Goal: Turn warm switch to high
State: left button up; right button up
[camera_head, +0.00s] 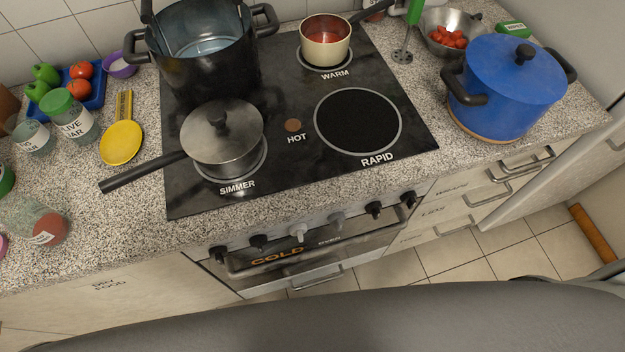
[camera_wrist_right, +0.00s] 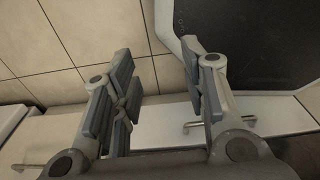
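A row of several knobs runs along the oven's front panel below the cooktop (camera_head: 290,185). Most are black, such as the rightmost knob (camera_head: 409,198) and the knob left of it (camera_head: 375,209); two near the middle are lighter, one whitish (camera_head: 298,231) and one grey (camera_head: 337,220). Which knob is the warm switch cannot be told, as no knob labels are readable. The WARM burner (camera_head: 325,62) is at the back right, under a cream pot (camera_head: 325,42) with red contents. My right gripper (camera_wrist_right: 160,62) is open and empty in the right wrist view. My left gripper is not in view.
The oven door reads COLD, with a handle (camera_head: 320,244) below the knobs. A lidded pot (camera_head: 222,140) sits on SIMMER with its handle pointing left. A blue pot (camera_head: 508,85) stands on the right counter. The RAPID burner (camera_head: 357,121) is bare.

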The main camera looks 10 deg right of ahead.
aim_at(374, 208)
jog(key=l+z, duration=0.15)
jog(key=z, duration=0.2)
jog(key=l+z, duration=0.1)
jog(key=z, duration=0.25)
